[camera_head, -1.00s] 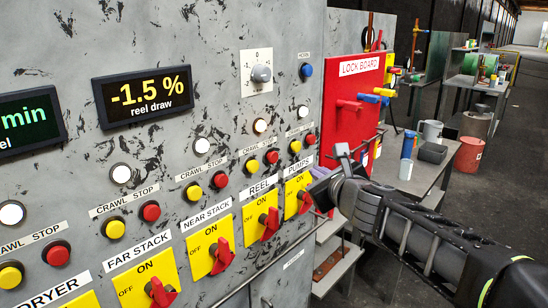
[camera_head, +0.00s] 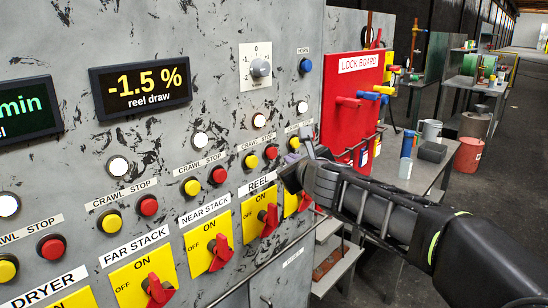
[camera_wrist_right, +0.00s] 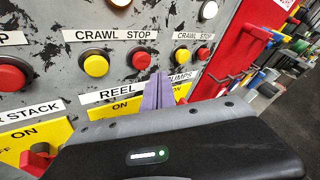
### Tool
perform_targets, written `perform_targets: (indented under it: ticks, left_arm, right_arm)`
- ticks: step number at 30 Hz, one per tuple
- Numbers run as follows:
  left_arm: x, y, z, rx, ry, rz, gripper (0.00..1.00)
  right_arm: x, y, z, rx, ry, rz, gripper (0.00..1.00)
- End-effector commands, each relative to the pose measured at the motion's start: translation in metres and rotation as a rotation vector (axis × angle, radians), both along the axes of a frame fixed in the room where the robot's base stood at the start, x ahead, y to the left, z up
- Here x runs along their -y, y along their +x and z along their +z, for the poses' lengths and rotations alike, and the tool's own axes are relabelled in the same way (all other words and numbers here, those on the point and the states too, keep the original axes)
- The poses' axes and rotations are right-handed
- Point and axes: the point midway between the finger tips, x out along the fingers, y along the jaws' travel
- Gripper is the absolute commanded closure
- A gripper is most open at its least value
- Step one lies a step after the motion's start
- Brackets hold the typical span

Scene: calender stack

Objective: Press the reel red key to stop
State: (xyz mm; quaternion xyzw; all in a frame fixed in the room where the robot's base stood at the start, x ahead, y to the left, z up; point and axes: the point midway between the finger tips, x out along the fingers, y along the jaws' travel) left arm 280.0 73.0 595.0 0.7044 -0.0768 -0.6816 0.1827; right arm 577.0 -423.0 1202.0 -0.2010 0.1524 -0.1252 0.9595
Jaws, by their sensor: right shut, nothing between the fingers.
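The reel red key (camera_head: 271,153) is a round red button in a dark ring, right of a yellow crawl button (camera_head: 251,161) and above the REEL label (camera_head: 258,184). In the wrist view the red key (camera_wrist_right: 139,59) sits under the word STOP. My right gripper (camera_head: 291,159) is close to the panel, right of and slightly below the red key in the head view. In the wrist view its purple fingertips (camera_wrist_right: 158,82) are together and empty, below and a little right of the key. Whether they touch the panel is unclear. My left gripper is out of view.
The pumps column has its own yellow button (camera_wrist_right: 182,54) and red button (camera_wrist_right: 203,53) close by on the right. Red switch handles, such as the reel one (camera_head: 268,219), stick out below. A red lock board (camera_head: 350,120) stands to the right.

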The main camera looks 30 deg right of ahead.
Motion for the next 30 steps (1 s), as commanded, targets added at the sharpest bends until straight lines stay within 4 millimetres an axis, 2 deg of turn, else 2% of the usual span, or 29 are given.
perform_targets:
  ticks: [7, 30]
  left_arm:
    - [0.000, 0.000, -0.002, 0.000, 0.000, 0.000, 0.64]
    - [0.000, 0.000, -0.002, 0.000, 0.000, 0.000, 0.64]
  right_arm:
    - [-0.005, 0.015, 0.000, 0.000, 0.000, 0.000, 1.00]
    - [-0.005, 0.015, 0.000, 0.000, 0.000, -0.001, 1.00]
